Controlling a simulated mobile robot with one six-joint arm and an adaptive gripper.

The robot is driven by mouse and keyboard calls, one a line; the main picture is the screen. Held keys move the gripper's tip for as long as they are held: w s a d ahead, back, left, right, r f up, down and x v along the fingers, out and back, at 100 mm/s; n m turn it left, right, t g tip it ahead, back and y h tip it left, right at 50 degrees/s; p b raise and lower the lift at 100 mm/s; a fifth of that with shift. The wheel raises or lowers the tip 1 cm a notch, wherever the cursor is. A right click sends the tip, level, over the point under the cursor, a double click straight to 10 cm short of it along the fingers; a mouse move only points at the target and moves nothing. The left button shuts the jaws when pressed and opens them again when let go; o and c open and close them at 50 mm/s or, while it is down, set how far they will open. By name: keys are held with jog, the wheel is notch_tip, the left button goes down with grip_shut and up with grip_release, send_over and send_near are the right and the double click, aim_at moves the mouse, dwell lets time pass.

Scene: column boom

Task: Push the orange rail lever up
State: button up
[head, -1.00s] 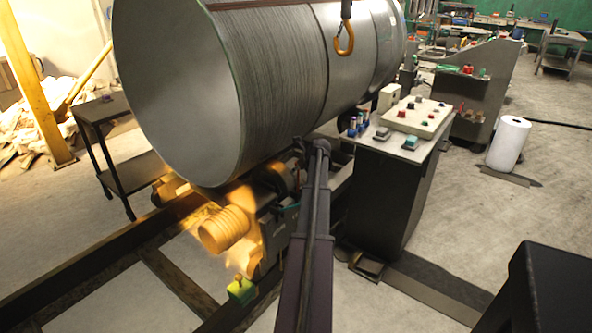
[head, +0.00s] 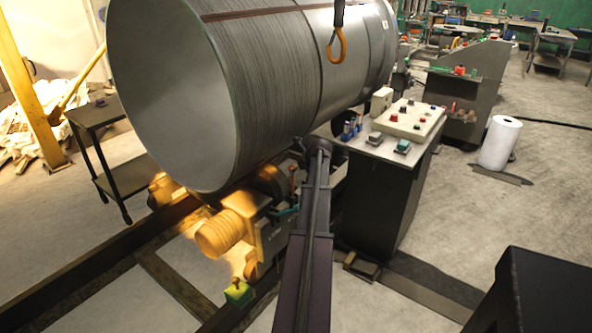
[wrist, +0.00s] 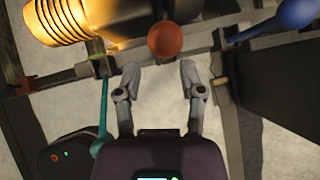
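A round orange knob (wrist: 166,39), which looks like the end of the rail lever, is at the top middle of the wrist view. Its shaft is hidden beneath it. My gripper (wrist: 159,68) is open and empty, its two fingers apart. The knob appears just beyond the gap between the fingertips; I see no contact. In the head view a thin reddish upright piece (head: 292,180), possibly the lever, stands by the roller unit left of my arm. My gripper is hidden or too small to make out there.
A big metal drum (head: 240,90) lies on the roller unit, whose ribbed yellow motor (head: 222,232) is at the left. A dark cabinet (head: 375,195) with a control box stands right of my arm. A hook (head: 337,47) hangs before the drum. Open floor lies at the right.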

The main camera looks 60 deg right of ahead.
jog(key=p+v, duration=0.6)
jog(key=v, duration=0.3)
dwell(1.0)
jog(key=shift+s, duration=0.15)
dwell(0.9)
